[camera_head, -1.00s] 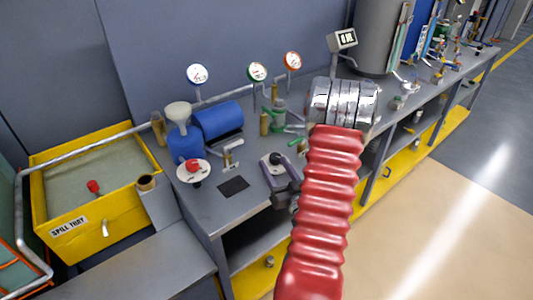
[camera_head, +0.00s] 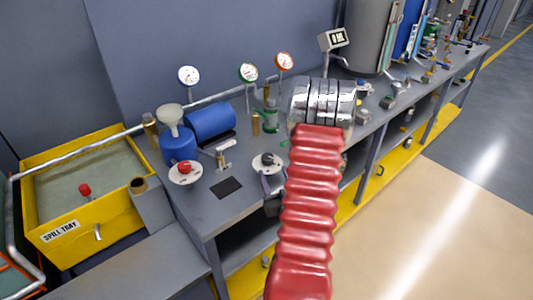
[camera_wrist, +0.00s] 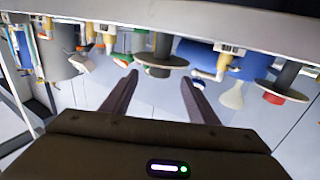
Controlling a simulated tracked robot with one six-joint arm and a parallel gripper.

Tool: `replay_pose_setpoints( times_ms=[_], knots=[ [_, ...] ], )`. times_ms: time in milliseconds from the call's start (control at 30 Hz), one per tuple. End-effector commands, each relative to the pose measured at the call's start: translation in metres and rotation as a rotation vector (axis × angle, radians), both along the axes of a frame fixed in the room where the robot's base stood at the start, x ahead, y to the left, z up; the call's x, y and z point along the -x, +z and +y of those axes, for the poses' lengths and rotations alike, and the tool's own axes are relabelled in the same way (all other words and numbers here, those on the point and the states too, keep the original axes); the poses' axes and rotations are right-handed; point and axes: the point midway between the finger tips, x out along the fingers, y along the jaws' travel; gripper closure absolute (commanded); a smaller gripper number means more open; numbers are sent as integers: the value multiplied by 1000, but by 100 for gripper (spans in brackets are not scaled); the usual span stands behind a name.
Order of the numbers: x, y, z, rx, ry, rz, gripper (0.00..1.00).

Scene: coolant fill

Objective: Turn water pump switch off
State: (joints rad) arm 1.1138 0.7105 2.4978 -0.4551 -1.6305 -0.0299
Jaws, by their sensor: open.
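Two round white switch plates stand on the grey bench: one with a red knob (camera_head: 184,169) at the left, one with a dark knob (camera_head: 267,160) at the middle. No readable label tells which is the water pump switch. My gripper (camera_head: 268,184) is just in front of the dark-knob plate, partly hidden by my red arm. In the wrist view the scene appears inverted; my gripper (camera_wrist: 159,77) has its two fingers spread and empty. The dark-knob plate (camera_wrist: 162,61) lies just beyond the gap between the fingertips. The red knob (camera_wrist: 272,98) is off to the right.
A blue pump body (camera_head: 210,122), a white funnel (camera_head: 170,113) and a brass fitting (camera_head: 221,160) stand near the plates. Gauges (camera_head: 248,73) rise behind. A yellow spill tray (camera_head: 75,250) is at left. The floor at right is clear.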

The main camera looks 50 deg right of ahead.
Motion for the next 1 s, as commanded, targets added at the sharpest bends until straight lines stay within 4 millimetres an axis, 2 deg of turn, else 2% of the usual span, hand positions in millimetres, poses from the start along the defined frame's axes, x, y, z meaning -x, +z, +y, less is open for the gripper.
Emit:
replay_pose_setpoints(
  times_ms=[700, 1000],
  knots=[
    [-84, 0, -66, 1, 0, -1, 46],
    [-95, 0, -76, -1, -3, -1, 46]
  ],
)
